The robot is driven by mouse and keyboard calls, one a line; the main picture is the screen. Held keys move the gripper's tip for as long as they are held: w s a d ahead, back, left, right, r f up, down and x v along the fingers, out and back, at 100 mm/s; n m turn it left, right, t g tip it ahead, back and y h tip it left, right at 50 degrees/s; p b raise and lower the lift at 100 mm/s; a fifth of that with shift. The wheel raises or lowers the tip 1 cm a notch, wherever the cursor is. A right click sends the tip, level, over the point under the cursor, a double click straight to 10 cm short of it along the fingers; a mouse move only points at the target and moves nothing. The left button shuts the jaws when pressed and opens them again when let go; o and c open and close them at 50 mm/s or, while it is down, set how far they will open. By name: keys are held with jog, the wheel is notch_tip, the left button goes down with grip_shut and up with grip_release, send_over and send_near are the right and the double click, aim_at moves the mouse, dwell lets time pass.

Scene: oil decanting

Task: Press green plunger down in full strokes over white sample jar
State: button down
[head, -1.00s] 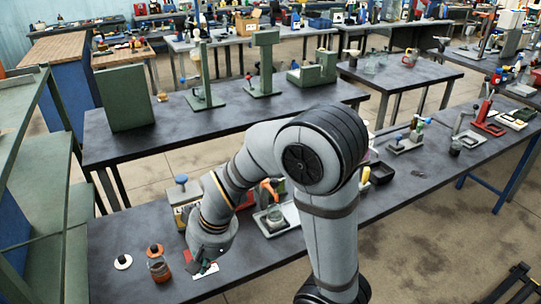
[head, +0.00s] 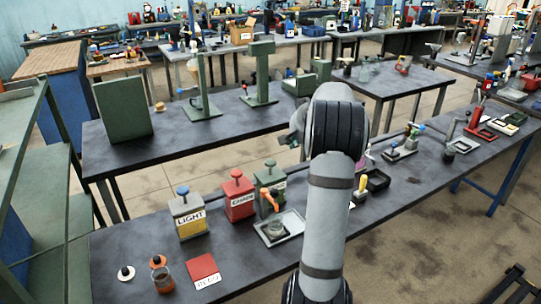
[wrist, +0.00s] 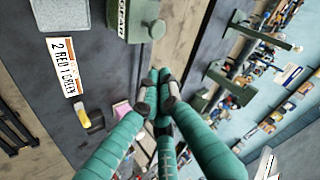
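The green tin (head: 272,182) with a green plunger (head: 270,163) on top stands at the right end of a row of tins. In the wrist view a green tin (wrist: 130,22) has a green knob (wrist: 156,29). A small clear jar (head: 275,229) sits on a pale tray (head: 290,222) in front of the green tin, near an orange spout (head: 268,196). I cannot tell if it is the white sample jar. My gripper (wrist: 158,92) is shut, its teal fingers close together with nothing seen between them, beside the knob in the picture. In the head view my arm hides most of it.
A blue-topped LIGHT tin (head: 189,215) and red CHAIN tin (head: 239,198) stand to the left. The wrist view shows a "2 RED 1 GREEN" card (wrist: 65,66).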

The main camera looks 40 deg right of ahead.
jog(key=a+n, duration=0.1)
jog(key=n, duration=0.1)
jog(key=w+a+r+n, duration=0.1)
jog(key=n, duration=0.2)
jog(key=w+a+r+n+y, duration=0.1)
jog(key=n, duration=0.1)
jog(key=shift+r+n+t, duration=0.25)
jog(key=shift+n+t, duration=0.05)
jog(key=shift+t, duration=0.1)
jog(key=shift+d, duration=0.1)
jog(key=p, duration=0.3)
send_over(271, 163)
notch_tip(271, 163, down, 6)
jog(key=shift+s+f, duration=0.15)
jog(key=shift+f, duration=0.1)
jog(key=f, duration=0.3)
jog(key=shift+w+f, duration=0.2)
jog(key=shift+f, duration=0.65)
